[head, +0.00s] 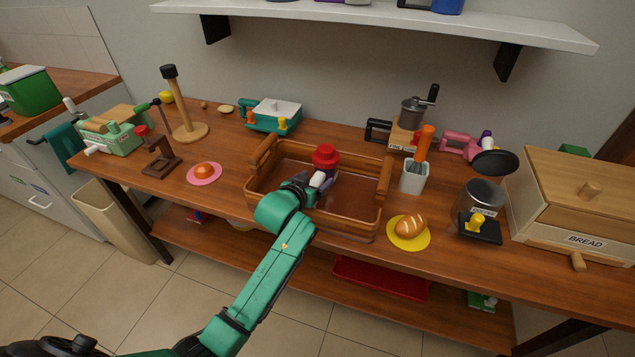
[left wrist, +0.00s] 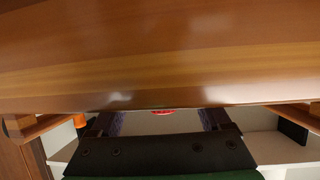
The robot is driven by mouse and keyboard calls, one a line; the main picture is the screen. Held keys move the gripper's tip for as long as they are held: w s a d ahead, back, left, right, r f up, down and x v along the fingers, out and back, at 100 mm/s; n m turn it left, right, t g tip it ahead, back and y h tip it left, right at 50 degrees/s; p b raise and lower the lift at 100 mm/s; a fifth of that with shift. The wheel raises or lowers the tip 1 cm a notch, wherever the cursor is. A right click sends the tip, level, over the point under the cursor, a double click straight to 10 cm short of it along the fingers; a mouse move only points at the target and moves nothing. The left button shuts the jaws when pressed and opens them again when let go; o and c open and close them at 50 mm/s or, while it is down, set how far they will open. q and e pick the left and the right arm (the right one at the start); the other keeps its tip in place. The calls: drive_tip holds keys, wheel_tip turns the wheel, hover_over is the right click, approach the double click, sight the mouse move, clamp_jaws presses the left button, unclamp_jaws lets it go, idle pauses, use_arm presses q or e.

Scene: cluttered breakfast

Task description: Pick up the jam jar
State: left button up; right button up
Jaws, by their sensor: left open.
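The jam jar (head: 325,157) has a red lid and a darker body, and it stands in the wooden tray (head: 262,190) in the middle of the table. My left gripper (head: 320,181) reaches over the tray's front edge in the head view, low at the near side of the jar. It hides the jar's lower part. In the left wrist view my left gripper (left wrist: 162,120) shows two dark fingers spread apart, with a small red patch between them, likely the lid. Whether the fingers touch the jar I cannot tell. My right gripper is not in view.
The tray's raised end handles stand left and right of the jar. A white utensil cup (head: 414,177) and a bread roll on a yellow plate (head: 410,243) are to the right. A pink plate (head: 204,181) is to the left. A white shelf (head: 390,20) hangs above.

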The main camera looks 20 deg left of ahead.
sight(317, 176)
use_arm(q)
drive_tip(key=shift+x, duration=1.15)
drive_tip(key=shift+s, duration=0.2)
drive_tip(key=c, duration=0.5)
drive_tip(key=shift+r, duration=0.1)
clamp_jaws()
wheel_tip(317, 176, up, 20)
